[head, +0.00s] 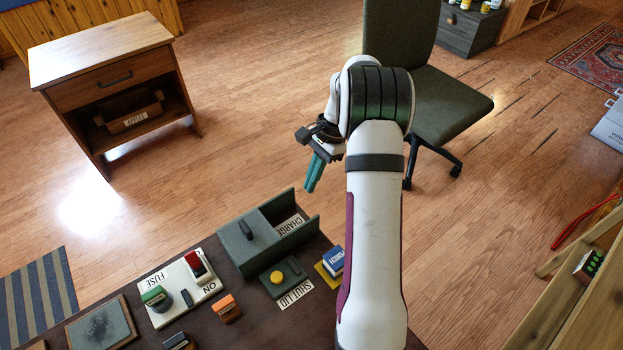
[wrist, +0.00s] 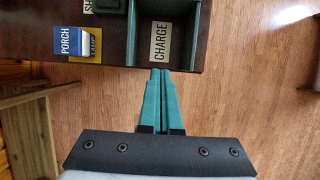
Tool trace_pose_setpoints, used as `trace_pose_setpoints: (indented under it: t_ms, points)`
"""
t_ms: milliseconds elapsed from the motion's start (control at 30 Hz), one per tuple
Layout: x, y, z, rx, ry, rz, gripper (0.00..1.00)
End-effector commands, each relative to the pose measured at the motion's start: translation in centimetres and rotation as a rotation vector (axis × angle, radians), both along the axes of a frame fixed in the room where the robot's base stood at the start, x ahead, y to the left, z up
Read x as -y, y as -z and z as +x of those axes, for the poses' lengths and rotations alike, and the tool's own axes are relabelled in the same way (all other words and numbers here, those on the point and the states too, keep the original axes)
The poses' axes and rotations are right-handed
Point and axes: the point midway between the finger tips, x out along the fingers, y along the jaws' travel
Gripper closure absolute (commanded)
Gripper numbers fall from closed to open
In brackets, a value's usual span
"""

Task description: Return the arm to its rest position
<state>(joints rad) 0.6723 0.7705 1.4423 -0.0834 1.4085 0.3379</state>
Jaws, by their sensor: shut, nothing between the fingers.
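My white arm rises over the right end of the dark table (head: 250,325) in the head view. My gripper (head: 311,186) has teal fingers and hangs above the floor just past the table's far edge. In the wrist view the fingers of my gripper (wrist: 159,75) are together, with nothing between them. Their tips lie close to the table edge in that picture, beside the CHARGE label (wrist: 160,42). I cannot tell the exact height from these views.
The green charge box (head: 262,242), fuse panel (head: 168,300), orange block (head: 227,309) and blue PORCH block (head: 333,261) are on the table. A green chair (head: 440,105) stands behind my arm. A wooden cabinet (head: 110,75) is at the upper left. Open floor lies between.

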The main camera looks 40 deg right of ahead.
Motion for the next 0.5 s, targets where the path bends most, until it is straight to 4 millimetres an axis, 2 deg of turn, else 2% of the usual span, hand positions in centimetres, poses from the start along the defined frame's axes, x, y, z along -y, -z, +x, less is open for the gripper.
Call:
trace_pose_setpoints:
  t_ms: [400, 467, 500]
  points:
    - [-0.1, -0.1, 0.0, 0.0, -0.002, 0.0, 1.0]
    - [-0.9, -0.9, -0.1, 0.006, -0.027, -0.006, 1.0]
    - [-2.2, -2.2, -0.2, 0.016, -0.066, -0.016, 1.0]
